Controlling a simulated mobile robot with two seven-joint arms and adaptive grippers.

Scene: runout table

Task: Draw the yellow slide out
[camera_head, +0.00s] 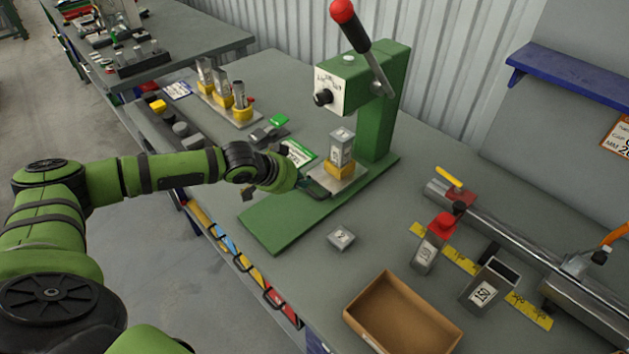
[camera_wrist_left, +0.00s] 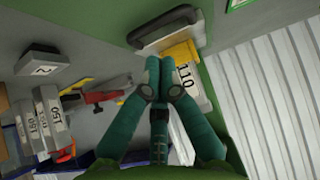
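The yellow slide (camera_head: 341,170) sits on a grey plate at the foot of the green press, with a grey block (camera_head: 341,146) standing on it. In the left wrist view the yellow slide (camera_wrist_left: 181,53) lies just beyond my fingers, next to the block marked 110 (camera_wrist_left: 189,78). A dark bar handle (camera_wrist_left: 165,30) runs across the plate's front edge. My left gripper (camera_wrist_left: 159,62) points at this handle with its fingertips together, seemingly just short of it; contact cannot be told. My right gripper is not in view.
The press (camera_head: 378,115) with its red-knobbed lever rises behind. A small grey block (camera_head: 341,237) and an open brown box (camera_head: 402,312) lie to the front right. A yellow ruler, grey blocks and a long rail fill the right side. Fixtures stand at the back left.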

